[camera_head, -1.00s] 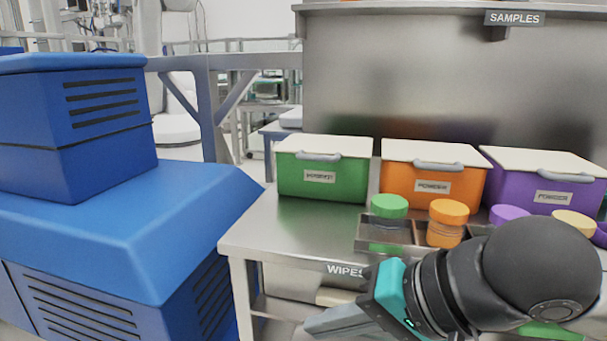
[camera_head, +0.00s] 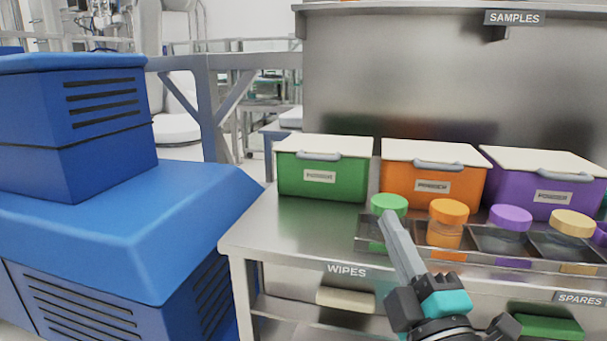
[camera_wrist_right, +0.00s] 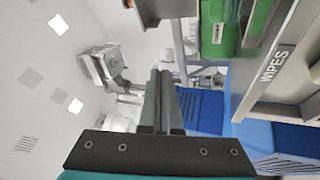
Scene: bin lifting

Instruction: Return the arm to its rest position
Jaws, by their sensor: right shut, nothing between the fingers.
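My right gripper (camera_head: 390,222) reaches up from the bottom of the head view, in front of the bench edge. Its fingers are together with nothing between them, and their tips overlap the green-lidded jar in the picture. In the right wrist view the closed fingers (camera_wrist_right: 161,78) point into open space, with the bench at the right. My left gripper is not in view.
A steel bench (camera_head: 262,235) holds green (camera_head: 320,178), orange (camera_head: 433,182) and purple (camera_head: 542,190) bins. A tray of jars with green (camera_head: 389,203), orange (camera_head: 448,211), purple and yellow lids lies before them. A blue machine (camera_head: 120,215) stands left.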

